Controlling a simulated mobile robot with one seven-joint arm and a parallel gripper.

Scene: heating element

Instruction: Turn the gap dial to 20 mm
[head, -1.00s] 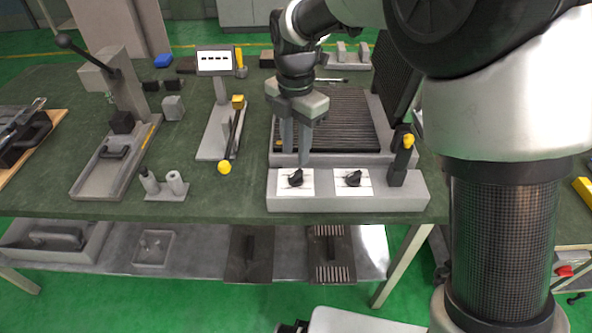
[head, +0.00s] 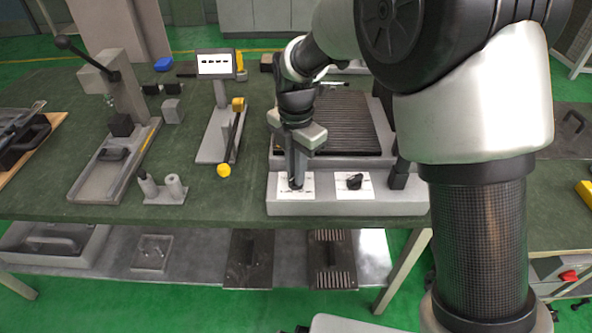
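Two black dials sit on white plates on the front of the grey heating unit (head: 400,208). My gripper (head: 296,185) points down at the left dial's white plate (head: 284,193), and its fingers hide most of the left dial. The right dial (head: 354,181) is in plain view with nothing touching it. The plate markings are too small to read, so I cannot tell which dial is the gap dial or its setting. The fingertips look close together at the left dial, but whether they grip it is hidden.
A ribbed black bed (head: 345,125) lies behind the dials. A small display (head: 215,64) on a post and a yellow-ended lever (head: 224,170) stand to the left. A lever press (head: 115,165) is further left.

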